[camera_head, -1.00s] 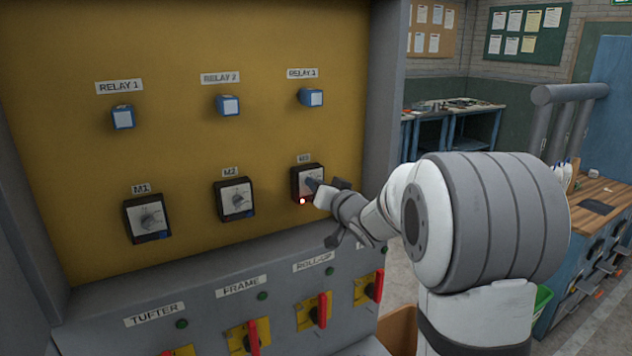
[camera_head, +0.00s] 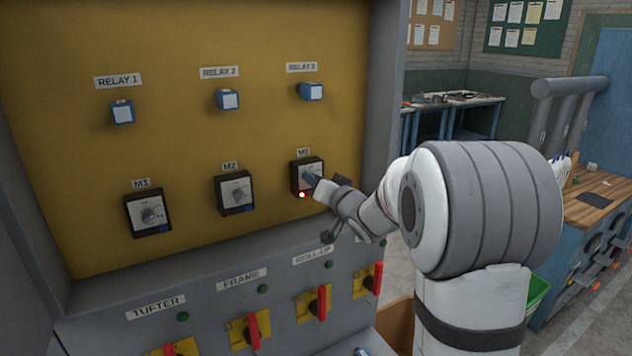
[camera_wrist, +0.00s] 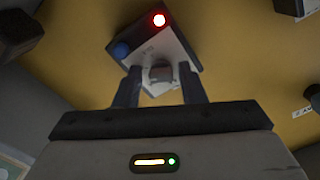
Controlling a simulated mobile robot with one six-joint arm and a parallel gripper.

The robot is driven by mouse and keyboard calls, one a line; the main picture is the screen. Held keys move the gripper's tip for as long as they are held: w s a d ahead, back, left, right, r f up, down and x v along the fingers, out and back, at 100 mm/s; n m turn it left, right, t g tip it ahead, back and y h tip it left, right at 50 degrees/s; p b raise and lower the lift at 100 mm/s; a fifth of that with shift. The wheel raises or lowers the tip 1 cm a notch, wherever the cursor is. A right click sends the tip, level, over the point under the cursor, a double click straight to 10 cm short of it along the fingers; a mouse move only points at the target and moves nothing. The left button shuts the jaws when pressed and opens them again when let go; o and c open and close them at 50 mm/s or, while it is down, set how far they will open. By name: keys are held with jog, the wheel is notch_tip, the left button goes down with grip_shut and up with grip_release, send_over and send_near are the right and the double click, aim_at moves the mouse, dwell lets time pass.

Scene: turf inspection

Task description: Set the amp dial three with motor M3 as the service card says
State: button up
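The M3 amp dial (camera_head: 300,171) is a dark-framed box with a pale face, under its label on the yellow panel. A red light glows at its lower edge; it also shows in the wrist view (camera_wrist: 158,20), beside a blue button (camera_wrist: 121,50). My gripper (camera_head: 322,186) is at the dial's front and hides part of its face. In the wrist view, my gripper's fingers (camera_wrist: 160,76) stand apart on either side of the grey knob (camera_wrist: 160,72), with gaps visible. The scale reading cannot be made out. No readable service card is in view.
The M2 dial (camera_head: 235,193) and M1 dial (camera_head: 147,214) are to the left. Blue relay blocks (camera_head: 228,99) sit above. Red-handled switches (camera_head: 321,302) are on the grey ledge below. A grey cabinet side (camera_head: 386,110) borders the panel at right.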

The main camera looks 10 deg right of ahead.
jog(key=shift+o, duration=0.8)
jog(key=shift+r, duration=0.15)
jog(key=b+v, duration=0.2)
jog(key=v, duration=0.6)
jog(key=s+a+f+n+g+h, duration=0.1)
jog(key=s+f+g, duration=0.5)
jog(key=s, duration=0.9)
jog(key=s+a+f+n+g+h, duration=0.1)
jog(key=s+f+g+h, duration=0.3)
jog(key=s, duration=1.2)
notch_tip(320, 180, down, 3)
jog(key=a+g, duration=0.1)
jog(key=g, duration=0.2)
jog(key=shift+g+h, duration=0.3)
jog(key=shift+g, duration=0.1)
